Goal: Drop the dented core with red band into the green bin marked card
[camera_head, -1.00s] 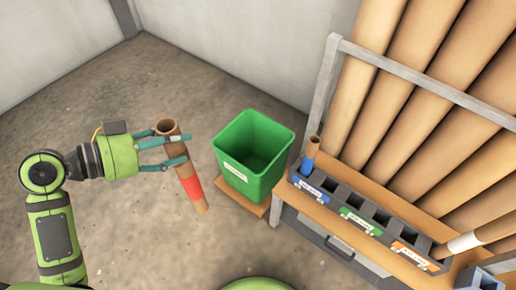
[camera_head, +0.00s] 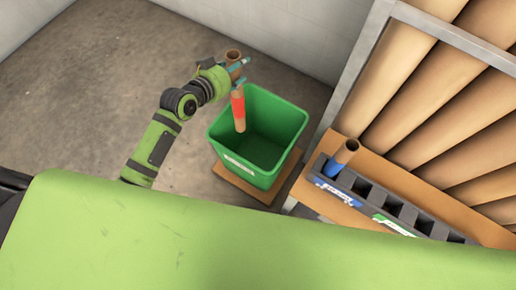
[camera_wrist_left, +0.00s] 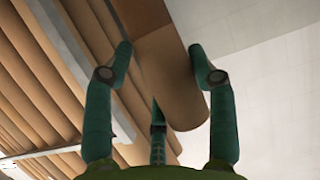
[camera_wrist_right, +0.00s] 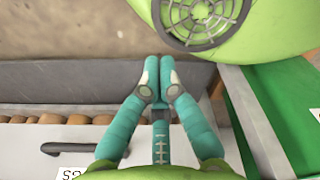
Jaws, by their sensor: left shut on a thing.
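The cardboard core with the red band (camera_head: 238,106) hangs nearly upright, slightly tilted, from my left gripper (camera_head: 238,68). The gripper is shut on its upper part. In the left wrist view the brown core (camera_wrist_left: 172,75) lies between the teal fingers (camera_wrist_left: 165,62). The core's lower end shows over the open mouth of the green bin (camera_head: 230,163); I cannot tell whether it is below the rim. The bin has a white label on its front, too small to read. My right gripper (camera_wrist_right: 158,82) shows in the right wrist view with its fingertips together and nothing between them.
The bin stands on a brown board (camera_head: 246,186). Large brown rolls (camera_head: 430,85) lean behind a grey frame. My green body covers the front.

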